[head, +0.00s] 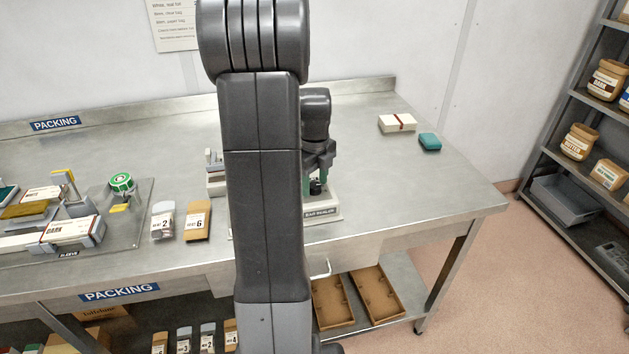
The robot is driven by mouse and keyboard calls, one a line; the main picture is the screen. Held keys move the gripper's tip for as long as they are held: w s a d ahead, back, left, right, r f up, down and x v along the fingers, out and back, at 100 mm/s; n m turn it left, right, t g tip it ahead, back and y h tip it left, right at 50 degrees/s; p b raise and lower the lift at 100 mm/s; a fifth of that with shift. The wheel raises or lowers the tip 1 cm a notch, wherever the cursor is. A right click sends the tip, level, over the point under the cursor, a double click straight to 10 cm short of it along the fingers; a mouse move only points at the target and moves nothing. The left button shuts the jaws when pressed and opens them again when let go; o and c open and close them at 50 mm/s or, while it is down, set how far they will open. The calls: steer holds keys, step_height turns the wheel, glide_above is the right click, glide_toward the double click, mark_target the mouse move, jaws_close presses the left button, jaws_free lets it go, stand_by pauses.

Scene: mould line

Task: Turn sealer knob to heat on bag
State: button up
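The bag sealer (322,214) stands on the steel packing table, a pale machine with a label on its front edge. My own arm hides its middle and much of its left side. My gripper (318,188) points down over the sealer's right part, with green fingers apart on either side of a small dark knob (315,187). I cannot tell whether the fingers press on the knob. No bag shows in the sealer's visible part. A clear bag marked 2 (162,222) and a brown bag marked 6 (197,222) lie left of the sealer.
A clear board (130,230) with bars, a sleeve box and a green tape roll (121,182) is at left. A white box (397,123) and a teal block (430,141) lie at the back right. Brown trays (333,303) sit below.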

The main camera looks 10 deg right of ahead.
mark_target(315, 185)
step_height(315, 185, up, 14)
stand_by(0.7)
steer(key=shift+f, duration=0.25)
step_height(315, 185, down, 14)
steer(key=shift+r, duration=0.15)
stand_by(0.3)
